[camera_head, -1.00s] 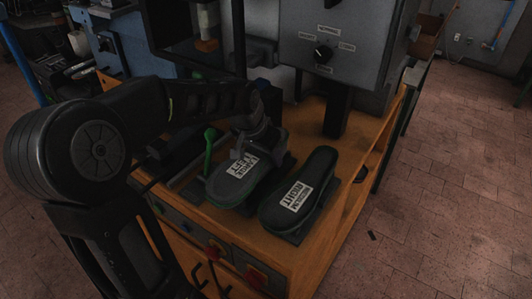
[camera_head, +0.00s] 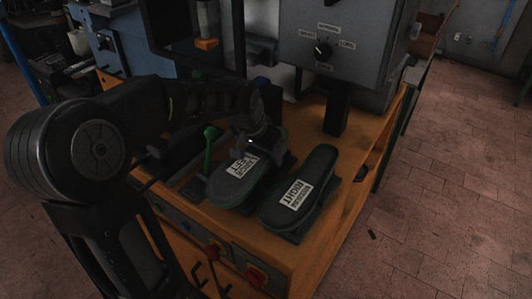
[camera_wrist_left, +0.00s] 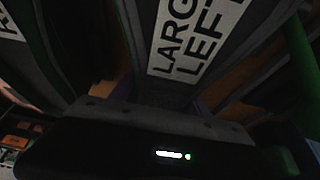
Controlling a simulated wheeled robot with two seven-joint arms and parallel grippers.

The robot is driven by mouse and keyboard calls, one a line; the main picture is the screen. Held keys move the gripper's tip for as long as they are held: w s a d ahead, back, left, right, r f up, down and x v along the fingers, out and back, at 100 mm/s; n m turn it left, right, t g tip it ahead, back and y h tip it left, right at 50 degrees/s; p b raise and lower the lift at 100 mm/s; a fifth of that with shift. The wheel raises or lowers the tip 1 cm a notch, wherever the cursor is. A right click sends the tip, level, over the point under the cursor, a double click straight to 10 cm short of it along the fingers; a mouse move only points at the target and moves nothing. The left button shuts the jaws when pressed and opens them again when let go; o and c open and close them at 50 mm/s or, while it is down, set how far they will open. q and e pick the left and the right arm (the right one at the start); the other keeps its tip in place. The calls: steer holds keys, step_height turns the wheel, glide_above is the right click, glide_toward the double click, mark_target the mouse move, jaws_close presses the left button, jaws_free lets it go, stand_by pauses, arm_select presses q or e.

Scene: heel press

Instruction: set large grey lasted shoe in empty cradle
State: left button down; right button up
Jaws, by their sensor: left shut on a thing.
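The large grey lasted shoe (camera_head: 229,190) lies sole up, its label reading LEFT, at the left of a pair of shoe shapes on the orange bench. In the left wrist view its label (camera_wrist_left: 195,38) reads LARGE LEFT. My left gripper (camera_head: 262,143) is shut on the shoe at its far end, toward the press. The fingertips are mostly hidden. A second dark shoe (camera_head: 318,167), labelled RIGHT, lies beside it on the right, with a narrow gap. The cradle under the left shoe is hidden, so I cannot tell whether the shoe rests fully in it. My right gripper is not in view.
A green-knobbed lever (camera_head: 209,134) stands close to the left of the shoe. The grey control box (camera_head: 345,45) and its dark post (camera_head: 337,108) rise behind. The orange bench (camera_head: 330,235) has bare wood at the right front.

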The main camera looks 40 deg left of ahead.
mark_target(259, 151)
arm_select(q)
steer(key=shift+f+b, duration=0.4)
steer(key=c, duration=0.9)
jaws_free()
steer(key=o, duration=0.5)
steer(key=shift+c, duration=0.2)
steer(key=shift+f, duration=0.1)
steer(key=shift+v, duration=4)
